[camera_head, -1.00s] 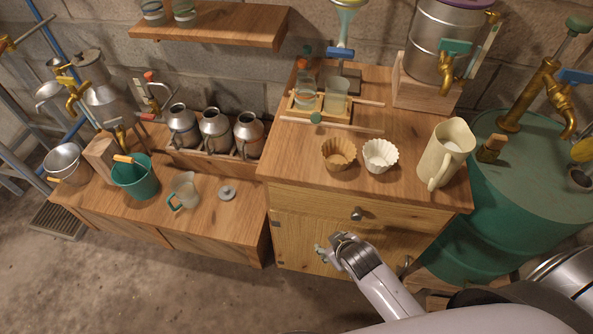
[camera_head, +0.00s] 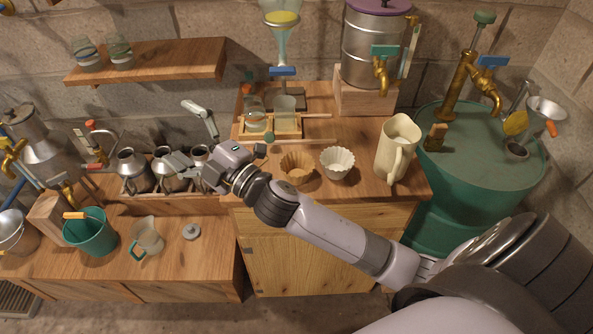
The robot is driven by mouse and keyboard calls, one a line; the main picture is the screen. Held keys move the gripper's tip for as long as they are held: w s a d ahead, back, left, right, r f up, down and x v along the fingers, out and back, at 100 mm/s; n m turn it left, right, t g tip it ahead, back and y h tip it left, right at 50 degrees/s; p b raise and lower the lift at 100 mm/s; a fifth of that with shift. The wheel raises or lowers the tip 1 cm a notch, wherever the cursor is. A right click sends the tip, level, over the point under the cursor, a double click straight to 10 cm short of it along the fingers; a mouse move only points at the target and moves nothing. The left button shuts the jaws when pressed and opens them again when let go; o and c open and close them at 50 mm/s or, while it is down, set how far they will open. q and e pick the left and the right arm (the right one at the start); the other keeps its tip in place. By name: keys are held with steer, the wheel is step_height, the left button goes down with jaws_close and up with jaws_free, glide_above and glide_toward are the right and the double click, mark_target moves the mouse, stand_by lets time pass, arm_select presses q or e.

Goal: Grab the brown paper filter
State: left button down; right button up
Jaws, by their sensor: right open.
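The brown paper filter (camera_head: 297,168) is a fluted cup standing upright on the wooden cabinet top, near its front edge. A white paper filter (camera_head: 337,163) of similar shape stands just to its right, apart from it. My right gripper (camera_head: 182,132) is open and empty, in the air to the left of the brown filter. Its fingers point left, away from the filter, and show in front of the metal cans. My right forearm passes in front of the cabinet's front edge, just below the filters. My left gripper is not in view.
A cream pitcher (camera_head: 397,148) stands right of the white filter. Behind the filters are a wooden rack with glass jars (camera_head: 255,119) and a steel tank (camera_head: 374,50) with a brass tap. Metal cans (camera_head: 133,170) stand left. A green drum (camera_head: 470,165) is at right.

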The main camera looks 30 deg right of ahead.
steer(key=s+a+r+n+g+y, duration=0.3)
steer(key=a+r+n+g+y, duration=0.4)
steer(key=n+y, duration=0.5)
steer(key=n+g+h, duration=1.2)
steer(key=n+h, duration=0.6)
steer(key=h, duration=0.2)
glide_above(297, 161)
steer(key=s+a, duration=0.2)
step_height(297, 161, down, 7)
steer(key=shift+h, duration=0.3)
steer(key=f, duration=0.5)
steer(key=f+p, duration=0.1)
steer(key=f, duration=0.5)
steer(key=f+p, duration=0.1)
steer(key=f, duration=0.4)
steer(key=shift+s+d+f, duration=0.2)
steer(key=shift+s+f, duration=0.1)
steer(key=shift+s, duration=0.05)
steer(key=shift+f, duration=0.35)
